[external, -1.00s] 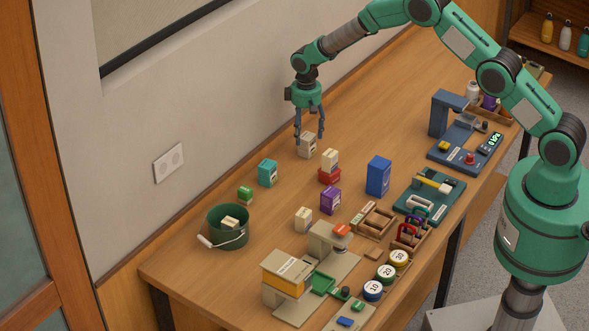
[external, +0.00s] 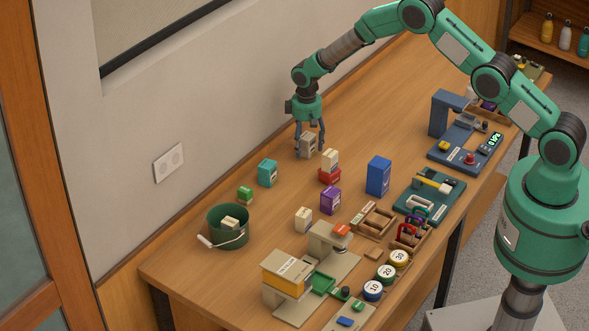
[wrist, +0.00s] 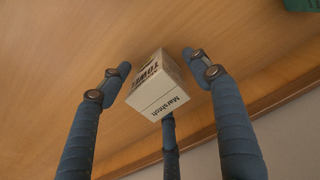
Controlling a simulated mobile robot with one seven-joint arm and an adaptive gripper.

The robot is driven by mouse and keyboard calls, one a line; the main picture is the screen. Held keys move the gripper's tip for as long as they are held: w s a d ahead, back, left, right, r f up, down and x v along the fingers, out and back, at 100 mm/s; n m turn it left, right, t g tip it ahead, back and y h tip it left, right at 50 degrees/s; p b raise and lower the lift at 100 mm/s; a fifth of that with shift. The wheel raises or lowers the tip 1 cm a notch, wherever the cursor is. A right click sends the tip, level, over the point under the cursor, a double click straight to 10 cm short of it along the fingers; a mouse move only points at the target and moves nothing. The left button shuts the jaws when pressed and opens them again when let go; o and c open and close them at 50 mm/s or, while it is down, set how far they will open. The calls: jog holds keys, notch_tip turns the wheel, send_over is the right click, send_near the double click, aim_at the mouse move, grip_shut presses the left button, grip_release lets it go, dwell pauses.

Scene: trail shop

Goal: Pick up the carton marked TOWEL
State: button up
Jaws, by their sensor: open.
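The carton (external: 307,144) is a small beige-grey box standing on the wooden table near the wall. In the wrist view the carton (wrist: 158,92) shows a side printed TOWEL, partly foreshortened, and a pale face printed with what looks like "Marshoh". My gripper (external: 310,149) is open and points down over the carton, its fingers reaching down around it. In the wrist view my gripper (wrist: 157,62) has three blue-grey fingers, with gaps showing between the carton and the left and right ones. The third finger is partly hidden behind the carton.
A cream box sits on a red box (external: 329,175) just in front and to the right. A teal carton (external: 267,173) stands to the left, and purple (external: 330,201) and blue (external: 378,176) cartons stand nearer. The wall is close behind.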

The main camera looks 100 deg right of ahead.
aim_at(306, 135)
jog(key=shift+f, duration=0.1)
dwell(0.5)
jog(key=c, duration=1.3)
jog(key=shift+r, duration=5.05)
